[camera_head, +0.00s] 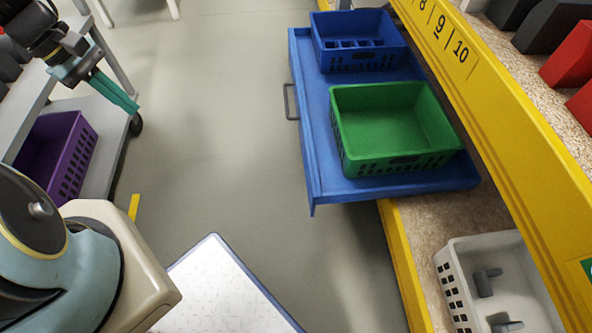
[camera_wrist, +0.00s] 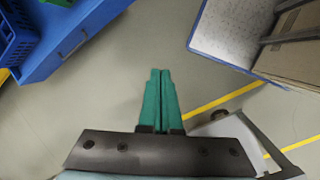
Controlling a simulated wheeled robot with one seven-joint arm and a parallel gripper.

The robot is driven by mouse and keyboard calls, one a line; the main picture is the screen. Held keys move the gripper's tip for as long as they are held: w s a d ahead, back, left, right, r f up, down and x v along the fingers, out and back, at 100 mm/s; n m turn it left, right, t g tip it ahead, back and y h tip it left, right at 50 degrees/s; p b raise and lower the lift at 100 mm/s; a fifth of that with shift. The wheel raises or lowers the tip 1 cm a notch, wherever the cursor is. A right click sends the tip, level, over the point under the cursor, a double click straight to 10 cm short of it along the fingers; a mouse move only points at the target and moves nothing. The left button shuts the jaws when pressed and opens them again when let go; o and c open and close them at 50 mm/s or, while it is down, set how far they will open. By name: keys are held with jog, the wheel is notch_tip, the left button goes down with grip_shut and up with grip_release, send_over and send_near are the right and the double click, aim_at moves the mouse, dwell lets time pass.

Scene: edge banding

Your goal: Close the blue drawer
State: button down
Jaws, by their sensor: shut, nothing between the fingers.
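The blue drawer (camera_head: 309,165) is pulled out from under the yellow-edged shelf at the right of the head view, with a grey handle (camera_head: 290,102) on its front. It holds a blue basket (camera_head: 358,62) and a green basket (camera_head: 395,128). My gripper (camera_head: 125,104) is at the upper left of the head view, well apart from the drawer. Its teal fingers (camera_wrist: 161,98) are shut and empty. In the wrist view the drawer (camera_wrist: 85,25) shows at the upper left, with its handle (camera_wrist: 73,48).
A grey cart (camera_head: 103,140) with a purple basket (camera_head: 62,150) stands at the left. A white basket (camera_head: 456,285) sits on the shelf at lower right. A white board-like surface (camera_head: 222,290) is at the bottom centre. The floor (camera_head: 215,130) between cart and drawer is clear.

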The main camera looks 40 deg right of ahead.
jog(key=s+d+f+n+g+h+b, duration=0.2)
jog(key=d+f+n+b, duration=0.1)
jog(key=d+f+b, duration=0.65)
jog(key=s+d+f+n+g+h+b, duration=0.15)
jog(key=d+f+b, duration=0.45)
jog(key=f, duration=0.6)
jog(key=s+d+f+n+g+h+b, duration=0.25)
jog(key=d+f+b, duration=0.45)
jog(key=f, duration=0.4)
jog(key=s+d+f+t+b, duration=0.1)
jog(key=s+d+f+b, duration=0.3)
jog(key=d, duration=0.6)
jog(key=shift+s+f+n+b, duration=0.3)
jog(key=shift+s+b, duration=1)
jog(key=shift+s, duration=0.55)
jog(key=s+d, duration=0.5)
jog(key=d, duration=0.1)
jog(key=s+d+b, duration=0.1)
jog(key=s+d, duration=0.4)
jog(key=d, duration=0.1)
jog(key=s+d+b, duration=0.1)
jog(key=s+d, duration=0.4)
jog(key=d, duration=0.2)
jog(key=shift+s, duration=0.2)
jog(key=shift+s+d, duration=0.1)
jog(key=shift+d, duration=0.1)
jog(key=shift+s+r, duration=0.1)
